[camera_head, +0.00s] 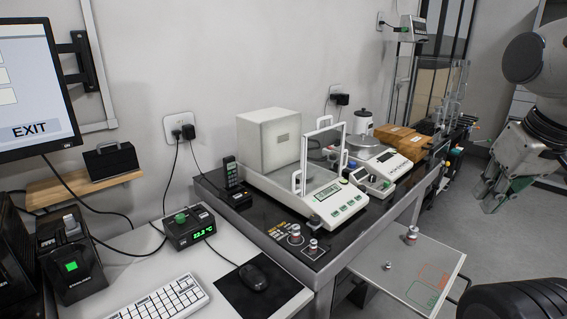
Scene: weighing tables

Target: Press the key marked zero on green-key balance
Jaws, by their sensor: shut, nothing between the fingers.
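The green-key balance (347,208) stands on the black-topped weighing table, with a display and a row of small green keys (341,210) on its sloped front panel. The key markings are too small to read, so I cannot tell which is zero. A clear draft shield frame (323,130) rises behind the panel, in front of a large white box-shaped housing (268,142). My gripper (491,207) hangs at the far right, pointing down, shut and empty. It is well apart from the balance, over the floor side of the table.
Metal weights (295,235) sit in front of the balance. A lower grey platform (400,285) juts out at front right. A desk with keyboard (160,302) is at left.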

